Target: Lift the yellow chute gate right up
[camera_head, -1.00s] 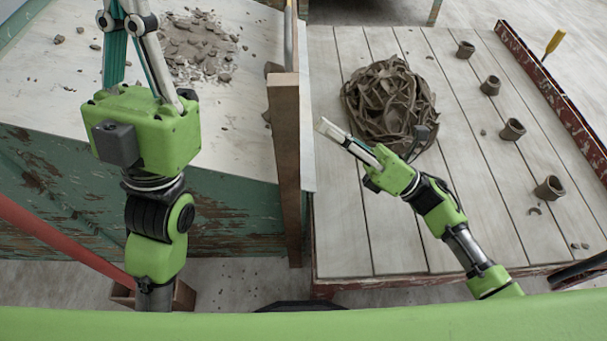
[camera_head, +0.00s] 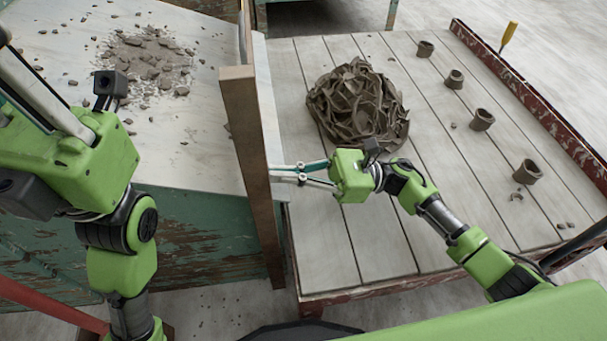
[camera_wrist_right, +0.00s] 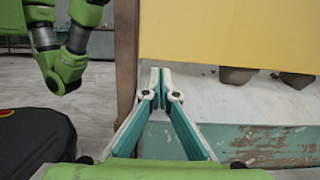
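The yellow chute gate (camera_wrist_right: 230,32) is a broad flat panel at the upper right of the right wrist view. Its lower edge hangs above the pale chute floor. In the head view it is nearly edge-on, behind a brown wooden post (camera_head: 250,170). My right gripper (camera_wrist_right: 161,78) has its fingertips together by the gate's lower left corner, with nothing visible between them. Whether they touch the gate I cannot tell. In the head view, this gripper (camera_head: 274,172) points left at the post. My left gripper is partly visible at the left edge; its fingertips are cut off.
Clay trimmings (camera_head: 150,65) lie on the pale chute surface. Grey-brown lumps (camera_wrist_right: 238,75) show under the gate. A heap of clay strips (camera_head: 358,103) and several small clay pots (camera_head: 482,120) stand on the plank table (camera_head: 350,235). A red ledge (camera_head: 530,100) borders its right side.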

